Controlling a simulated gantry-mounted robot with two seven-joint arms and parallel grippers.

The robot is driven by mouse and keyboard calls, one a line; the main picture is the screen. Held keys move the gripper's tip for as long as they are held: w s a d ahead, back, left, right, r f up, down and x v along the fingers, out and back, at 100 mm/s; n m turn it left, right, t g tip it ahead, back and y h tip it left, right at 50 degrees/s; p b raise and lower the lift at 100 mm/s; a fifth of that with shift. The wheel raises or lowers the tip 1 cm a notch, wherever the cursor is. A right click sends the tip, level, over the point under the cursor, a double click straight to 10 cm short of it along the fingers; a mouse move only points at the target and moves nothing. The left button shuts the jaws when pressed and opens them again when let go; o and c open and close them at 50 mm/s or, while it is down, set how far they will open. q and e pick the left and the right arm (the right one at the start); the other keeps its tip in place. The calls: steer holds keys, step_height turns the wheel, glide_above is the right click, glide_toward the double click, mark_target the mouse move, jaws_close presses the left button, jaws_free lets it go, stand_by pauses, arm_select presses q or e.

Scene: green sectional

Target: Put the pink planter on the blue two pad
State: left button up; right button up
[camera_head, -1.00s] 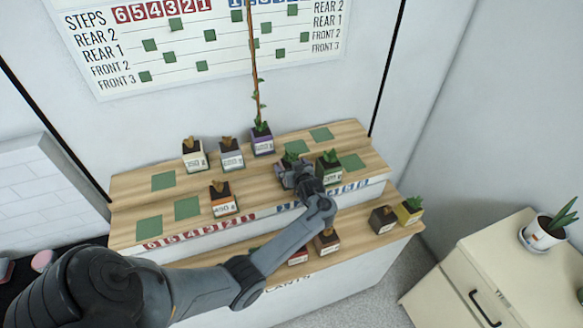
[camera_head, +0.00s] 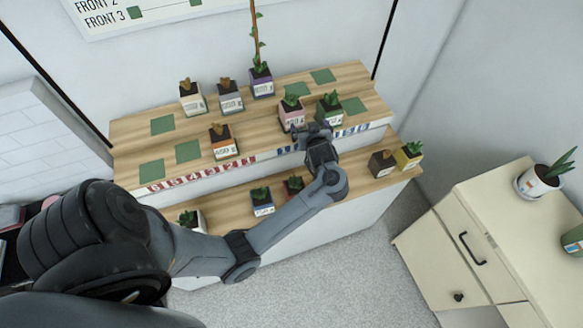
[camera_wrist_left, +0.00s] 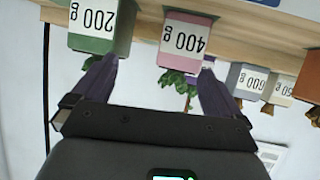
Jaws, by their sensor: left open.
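The pink planter (camera_head: 292,120) stands upright on the upper wooden shelf, with a green plant and a white label. In the left wrist view, upside down, the pink planter (camera_wrist_left: 187,38) reads 400 g. My left gripper (camera_head: 320,129) is open and empty, just in front of and right of it in the head view. In the wrist view the fingers (camera_wrist_left: 157,85) spread to either side of the planter's lower picture area, apart from its box. Blue numbers (camera_head: 350,130) run along the shelf's right front edge; they are partly hidden and I cannot tell which pad is two.
A green planter (camera_head: 330,110) stands close right of the pink one. Bare green pads show at right (camera_head: 353,105) and back (camera_head: 322,76). A purple planter (camera_head: 262,84) with a tall stem stands behind. More planters sit on the lower shelf (camera_head: 350,188).

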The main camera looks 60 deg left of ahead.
arm_select(q)
steer(key=s+d+f+m+t+h, duration=0.1)
steer(key=s+d+f+m+h, duration=0.1)
steer(key=s+d+m+h, duration=0.45)
steer(key=s+d+f+m+t+h, duration=0.1)
steer(key=d+f+m+t+h, duration=0.15)
steer(key=d, duration=0.75)
steer(key=s+d+m+g+h, duration=0.1)
steer(key=s+d+m+g, duration=0.1)
steer(key=s+d, duration=0.3)
steer(key=s+d+m+g+h, duration=0.1)
steer(key=s+d+m+g, duration=0.2)
steer(key=s, duration=0.8)
steer(key=shift+s+d+r+m+h, duration=0.25)
steer(key=shift+d+m+h, duration=0.15)
steer(key=shift+d+m, duration=0.65)
steer(key=shift+d, duration=0.1)
step_height(320, 180, up, 14)
steer(key=p, duration=1.3)
steer(key=shift+f, duration=0.25)
